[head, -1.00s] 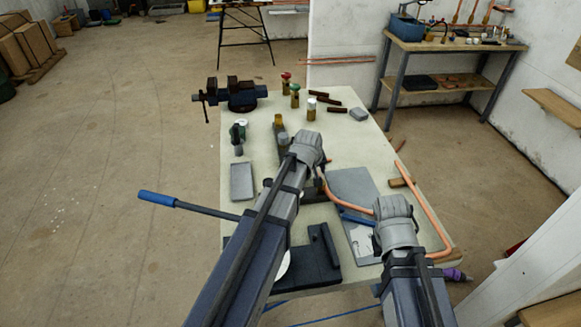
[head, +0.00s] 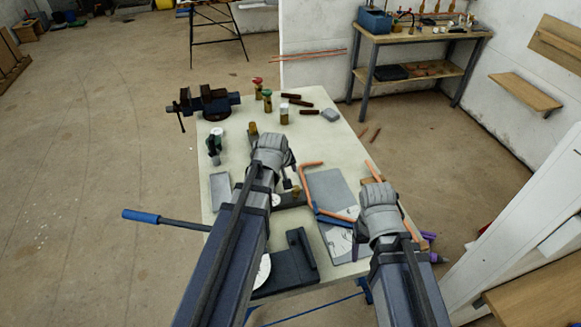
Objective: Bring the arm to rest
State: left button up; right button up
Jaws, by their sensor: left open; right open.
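My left gripper (head: 290,174) is at the end of the arm reaching over the middle of the workbench (head: 338,143). It is open, with nothing seen between its fingers, and it is left of a bent copper pipe (head: 303,187). My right gripper (head: 361,240) is mostly hidden behind its own wrist, over the right side of the bench. It is open; whether it touches anything beneath is hidden. A second copper pipe (head: 408,224) passes behind the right wrist.
A vise (head: 207,103) stands at the bench's far left corner. A blue-handled lever (head: 140,216) sticks out past the left edge. A grey tray (head: 221,190), a grey plate (head: 330,188) and a black block (head: 290,265) lie near the arms. A white panel (head: 510,225) stands at right.

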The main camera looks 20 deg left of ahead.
jog(key=shift+w, duration=0.1)
pick_arm(q)
jog(key=s+d+m+g, duration=0.2)
jog(key=s+d+m, duration=0.2)
jog(key=s+d, duration=0.1)
jog(key=s+d+f+m+g, duration=0.1)
jog(key=s+d+m+g, duration=0.1)
jog(key=s+d, duration=0.4)
jog(key=s+d+f+m+g+y, duration=0.1)
jog(key=s+d+m+g, duration=0.1)
jog(key=s+d+m, duration=0.3)
jog(key=shift+s+d+f+m, duration=0.15)
jog(key=shift+s+d, duration=0.1)
jog(key=shift+s, duration=0.65)
jog(key=shift+s+d+f+m, duration=0.15)
jog(key=shift+s+d, duration=0.1)
jog(key=shift+s, duration=0.6)
jog(key=shift+r, duration=0.1)
jog(key=shift+c, duration=0.2)
